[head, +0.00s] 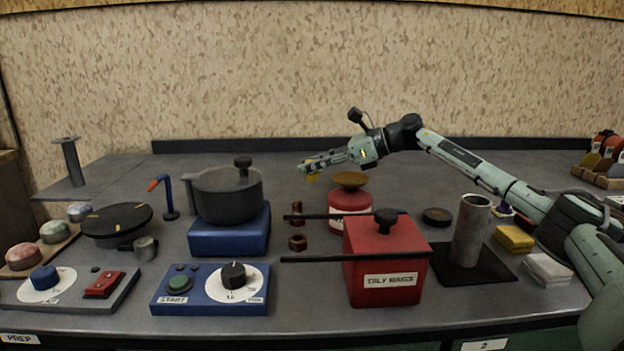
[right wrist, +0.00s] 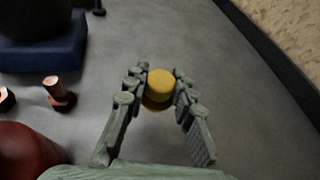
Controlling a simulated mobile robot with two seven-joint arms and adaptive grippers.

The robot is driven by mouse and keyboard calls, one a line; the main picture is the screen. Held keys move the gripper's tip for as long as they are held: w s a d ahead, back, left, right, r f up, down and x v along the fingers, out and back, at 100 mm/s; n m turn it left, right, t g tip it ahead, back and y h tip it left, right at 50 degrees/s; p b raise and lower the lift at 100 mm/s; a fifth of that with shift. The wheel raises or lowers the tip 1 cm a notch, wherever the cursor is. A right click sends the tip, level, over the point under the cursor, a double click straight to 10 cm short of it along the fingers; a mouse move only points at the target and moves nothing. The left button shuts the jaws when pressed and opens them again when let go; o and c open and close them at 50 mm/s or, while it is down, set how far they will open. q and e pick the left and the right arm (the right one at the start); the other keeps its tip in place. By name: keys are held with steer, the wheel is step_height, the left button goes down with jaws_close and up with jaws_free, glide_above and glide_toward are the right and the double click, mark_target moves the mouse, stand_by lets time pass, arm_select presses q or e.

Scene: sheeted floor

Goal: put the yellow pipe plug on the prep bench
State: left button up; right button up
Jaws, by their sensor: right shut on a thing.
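The yellow pipe plug (right wrist: 159,84) is between the fingertips of my right gripper (right wrist: 159,92) in the right wrist view. In the head view, a small yellow part of the plug (head: 312,178) shows under my right gripper (head: 308,167). My right gripper is shut on it and holds it above the grey bench top, behind the red canister. A PREP label (head: 19,339) is on the bench's front edge at the far left. My left gripper is not in view.
A dark pot (head: 227,196) on a blue base stands left of the gripper. A red canister (head: 350,204) with a brown top and a red oily rags box (head: 386,262) stand in front. A grey cylinder (head: 470,230) stands at right. The back middle bench is mostly clear.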

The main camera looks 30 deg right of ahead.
mark_target(312, 181)
step_height(312, 181, down, 4)
steer(key=shift+r, duration=0.2)
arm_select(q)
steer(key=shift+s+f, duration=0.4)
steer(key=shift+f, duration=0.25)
arm_select(e)
steer(key=shift+f, duration=0.15)
steer(key=o, duration=0.6)
steer(key=shift+o, duration=1)
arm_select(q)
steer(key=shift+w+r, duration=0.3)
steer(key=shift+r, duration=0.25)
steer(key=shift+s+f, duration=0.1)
